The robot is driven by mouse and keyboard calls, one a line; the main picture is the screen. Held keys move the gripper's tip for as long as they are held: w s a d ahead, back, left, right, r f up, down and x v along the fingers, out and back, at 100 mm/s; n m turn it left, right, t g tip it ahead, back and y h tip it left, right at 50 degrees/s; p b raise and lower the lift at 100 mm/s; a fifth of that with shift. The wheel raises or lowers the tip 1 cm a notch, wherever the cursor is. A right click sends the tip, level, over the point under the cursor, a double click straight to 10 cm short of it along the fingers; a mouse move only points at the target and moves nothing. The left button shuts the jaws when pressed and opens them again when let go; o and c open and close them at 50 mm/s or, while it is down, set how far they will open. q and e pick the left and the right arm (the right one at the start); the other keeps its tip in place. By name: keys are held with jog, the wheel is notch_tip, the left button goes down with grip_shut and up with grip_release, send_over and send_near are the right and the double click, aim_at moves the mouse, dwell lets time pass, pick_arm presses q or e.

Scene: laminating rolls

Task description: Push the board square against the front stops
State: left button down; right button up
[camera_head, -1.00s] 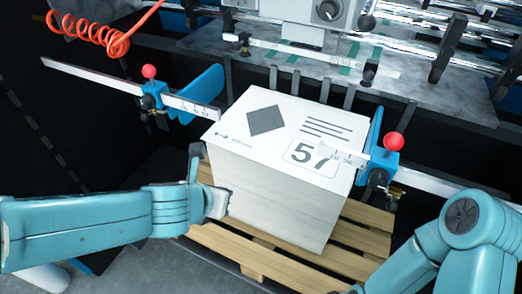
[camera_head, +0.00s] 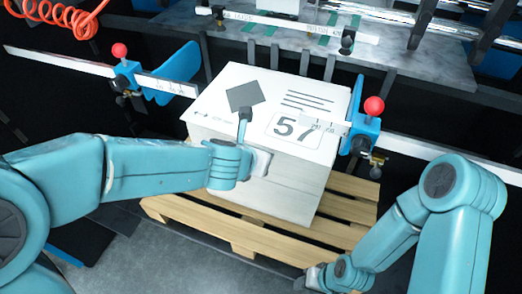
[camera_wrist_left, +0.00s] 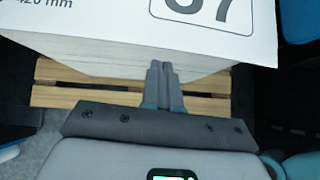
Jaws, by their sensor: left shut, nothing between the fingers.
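The white printed board (camera_head: 295,100), marked "57", is the top of a tall pale stack; I cannot make out it as a separate sheet. Several dark upright stops (camera_head: 304,66) stand along the stack's far edge; any gap to them is too small to tell. My left gripper (camera_head: 245,113) is shut and empty at the stack's near side, its fingers pointing up over the board's near edge.
The stack stands on a wooden pallet (camera_head: 245,232). Blue side guides with red knobs flank it, left (camera_head: 120,51) and right (camera_head: 374,106), with ruler bars reaching its top. A grey machine table (camera_head: 380,60) lies behind.

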aim_at(267, 144)
pick_arm(q)
jog(key=shift+w+d+r, duration=0.1)
jog(key=shift+w+d, duration=0.15)
jog(key=shift+w, duration=0.3)
jog(key=shift+w, duration=0.1)
jog(key=shift+w+d+r+p, duration=0.1)
jog(key=shift+w+d+p, duration=0.15)
jog(key=shift+w+p, duration=0.2)
jog(key=shift+w+d+r+p, duration=0.1)
jog(key=shift+w+d+p, duration=0.15)
jog(key=shift+w, duration=0.2)
jog(key=shift+w+f, duration=0.25)
jog(key=shift+w, duration=0.1)
jog(key=shift+s, duration=0.1)
jog(key=shift+s+a, duration=0.1)
